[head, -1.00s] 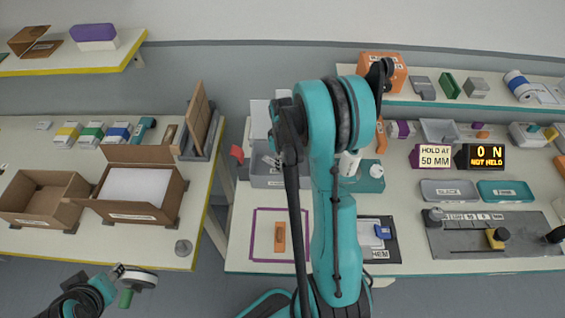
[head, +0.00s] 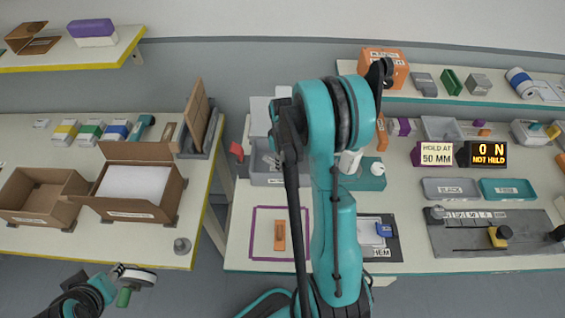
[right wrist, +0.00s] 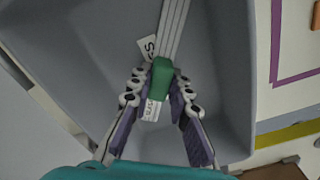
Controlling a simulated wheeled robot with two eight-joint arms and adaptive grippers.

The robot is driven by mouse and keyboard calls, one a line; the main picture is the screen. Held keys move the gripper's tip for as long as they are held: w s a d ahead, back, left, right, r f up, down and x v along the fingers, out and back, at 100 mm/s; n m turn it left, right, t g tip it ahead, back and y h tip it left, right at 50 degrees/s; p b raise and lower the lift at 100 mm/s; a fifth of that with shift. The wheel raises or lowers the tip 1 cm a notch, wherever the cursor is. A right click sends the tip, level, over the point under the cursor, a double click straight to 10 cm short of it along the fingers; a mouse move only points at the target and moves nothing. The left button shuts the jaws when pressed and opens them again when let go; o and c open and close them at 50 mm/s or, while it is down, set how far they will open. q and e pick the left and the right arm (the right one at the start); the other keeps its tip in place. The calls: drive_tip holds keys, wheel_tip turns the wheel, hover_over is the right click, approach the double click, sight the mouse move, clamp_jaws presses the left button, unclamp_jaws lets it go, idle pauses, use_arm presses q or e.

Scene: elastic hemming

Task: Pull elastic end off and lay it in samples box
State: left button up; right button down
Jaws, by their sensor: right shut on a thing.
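In the right wrist view my right gripper (right wrist: 158,105) is shut on a small green piece (right wrist: 160,79). A white ribbed elastic strip (right wrist: 174,25) runs from the green piece to the top edge of the picture, and a white printed tag (right wrist: 148,46) sits beside it. A grey bin (right wrist: 215,70) surrounds the fingers. It looks like the grey bin (head: 262,178) left of my right arm in the head view, where that gripper is hidden. My left gripper (head: 122,272) is low at the left, beside a pale disc and a green cylinder; its jaws are unclear.
Open cardboard boxes (head: 40,215) and (head: 165,208) stand on the left table, their labels unreadable. A purple-outlined area (head: 254,232) holds an orange piece (head: 279,236). A display reads "0 N NOT HELD" (head: 488,154). Floor shows between the tables.

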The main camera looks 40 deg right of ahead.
drive_tip(key=c, duration=1.3)
unclamp_jaws()
drive_tip(key=shift+c, duration=0.2)
drive_tip(key=shift+r, duration=0.1)
wheel_tip(320, 180, up, 12)
drive_tip(key=s+a+r+m+t+b, duration=0.1)
drive_tip(key=s+a+t, duration=0.2)
drive_tip(key=a, duration=0.7)
drive_tip(key=s+a+r+m+t+b, duration=0.1)
drive_tip(key=s+a+m+t+b, duration=0.1)
drive_tip(key=s+a+t, duration=0.2)
drive_tip(key=s+a, duration=0.3)
drive_tip(key=a, duration=0.4)
drive_tip(key=shift+s, duration=0.25)
